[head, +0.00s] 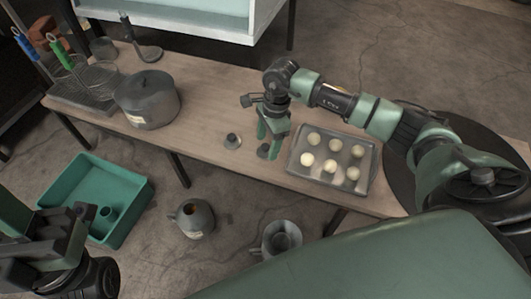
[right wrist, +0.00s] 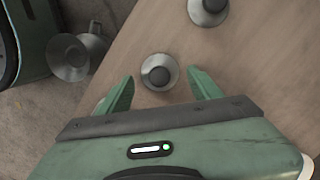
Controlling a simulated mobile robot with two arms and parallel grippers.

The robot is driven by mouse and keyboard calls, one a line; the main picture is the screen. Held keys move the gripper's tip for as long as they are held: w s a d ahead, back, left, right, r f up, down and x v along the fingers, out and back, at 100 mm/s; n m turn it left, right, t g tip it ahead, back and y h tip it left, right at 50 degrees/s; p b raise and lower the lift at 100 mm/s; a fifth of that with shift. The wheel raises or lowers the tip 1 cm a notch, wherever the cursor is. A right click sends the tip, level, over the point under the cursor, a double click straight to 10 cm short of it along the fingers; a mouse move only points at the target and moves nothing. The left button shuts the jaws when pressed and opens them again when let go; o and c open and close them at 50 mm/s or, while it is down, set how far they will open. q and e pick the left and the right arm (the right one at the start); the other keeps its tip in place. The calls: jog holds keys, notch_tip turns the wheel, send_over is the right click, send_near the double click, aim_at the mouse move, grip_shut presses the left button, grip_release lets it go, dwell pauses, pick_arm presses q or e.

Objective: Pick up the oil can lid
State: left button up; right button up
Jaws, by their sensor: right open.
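Two small grey lids with dark round knobs lie on the wooden bench. One lid (head: 264,151) is right by the fingertips of my right gripper (head: 270,142). In the right wrist view this lid (right wrist: 159,72) lies just beyond and between the fingertips, with bench visible on both sides. The right gripper (right wrist: 160,85) is open, empty and points down. The other lid (head: 233,141) lies to the left; it shows at the top of the right wrist view (right wrist: 208,8). I cannot tell which belongs to the oil can. My left gripper (head: 45,250) is low at the left; its jaws are unclear.
A tray with several pale round pieces (head: 361,185) sits right of the right gripper. A large lidded pot (head: 148,100) and wire baskets (head: 92,77) stand further left on the bench. A green bin (head: 142,207), a spouted can (head: 193,218) and a metal jug (head: 281,239) are below the bench.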

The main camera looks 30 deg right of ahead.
jog(key=shift+a+f, duration=0.15)
jog(key=shift+f, duration=0.55)
grip_shut()
jog(key=shift+r, duration=0.1)
